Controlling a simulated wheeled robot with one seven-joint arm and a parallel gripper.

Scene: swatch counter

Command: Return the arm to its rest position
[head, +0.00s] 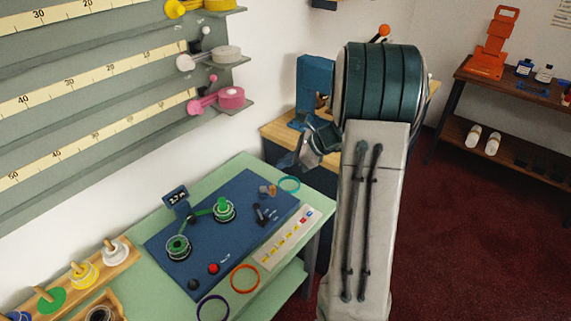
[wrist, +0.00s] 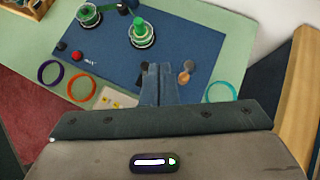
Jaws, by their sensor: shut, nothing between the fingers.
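My arm stands to the right of the counter in the head view, its pale link upright and its dark teal joint at the top. My gripper (head: 308,150) hangs at the arm's left side, above and beyond the far right corner of the green counter (head: 318,182). In the wrist view my gripper (wrist: 158,72) points over the blue mat (wrist: 190,47), with its two fingers together and nothing between them. How high it is above the mat is hard to tell.
The mat carries green spools (head: 223,209) and a red button (head: 213,268). Teal (head: 289,185), orange (head: 245,279) and purple (head: 212,308) rings lie around it. Wall rails with rulers (head: 100,78) stand left. A wooden bench (head: 283,131) is behind my gripper. Red floor is clear at right.

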